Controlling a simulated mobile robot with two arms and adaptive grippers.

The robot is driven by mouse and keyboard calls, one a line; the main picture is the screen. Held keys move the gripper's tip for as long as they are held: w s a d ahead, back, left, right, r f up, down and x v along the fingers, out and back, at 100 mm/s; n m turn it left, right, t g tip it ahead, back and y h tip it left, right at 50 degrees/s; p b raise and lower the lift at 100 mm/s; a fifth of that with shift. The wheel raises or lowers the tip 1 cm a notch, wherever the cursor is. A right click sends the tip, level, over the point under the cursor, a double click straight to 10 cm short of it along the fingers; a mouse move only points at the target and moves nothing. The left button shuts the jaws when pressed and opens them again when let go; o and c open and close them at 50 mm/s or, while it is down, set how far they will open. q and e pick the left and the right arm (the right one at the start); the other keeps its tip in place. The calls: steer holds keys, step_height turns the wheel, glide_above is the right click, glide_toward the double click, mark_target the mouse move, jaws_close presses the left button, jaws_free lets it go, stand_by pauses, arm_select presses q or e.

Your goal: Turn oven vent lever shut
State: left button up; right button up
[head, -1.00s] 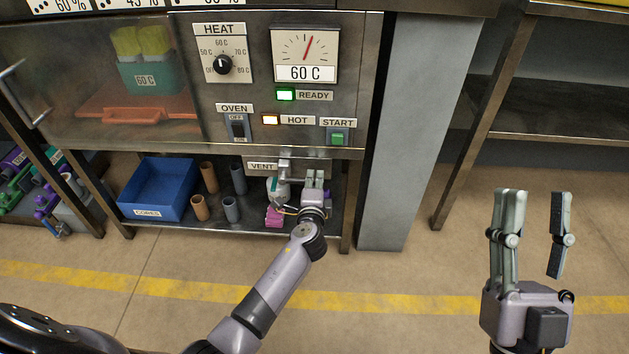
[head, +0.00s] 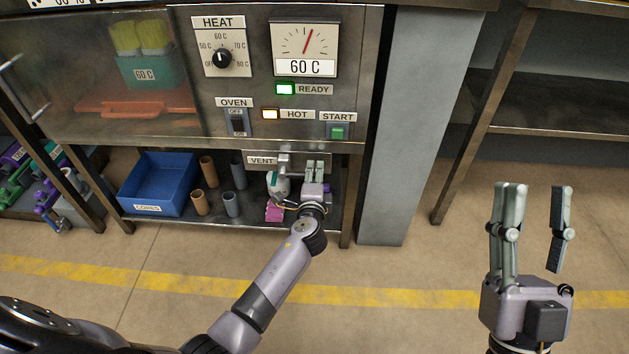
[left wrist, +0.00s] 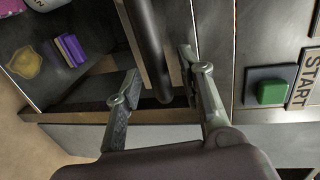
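The vent lever (head: 284,160) is a grey metal part beside the VENT label (head: 261,160), under the oven panel. In the left wrist view a dark round bar (left wrist: 150,45), which looks like the lever's handle, ends between my fingers. My left gripper (head: 314,170) is close beside the lever, to its right in the head view. Its two fingers stand apart in the left wrist view (left wrist: 160,92), one on each side of the bar. I cannot tell whether either touches it. My right gripper (head: 533,215) is open and empty, over the floor at the right.
Below the oven, a shelf holds a blue bin (head: 158,184), several tubes, a white bottle (head: 279,186) and pink blocks (head: 274,211). The green START button (head: 338,133) is just above my left gripper. A grey pillar (head: 410,150) stands to the right.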

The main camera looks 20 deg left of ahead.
arm_select(q)
steer(key=v, duration=1.2)
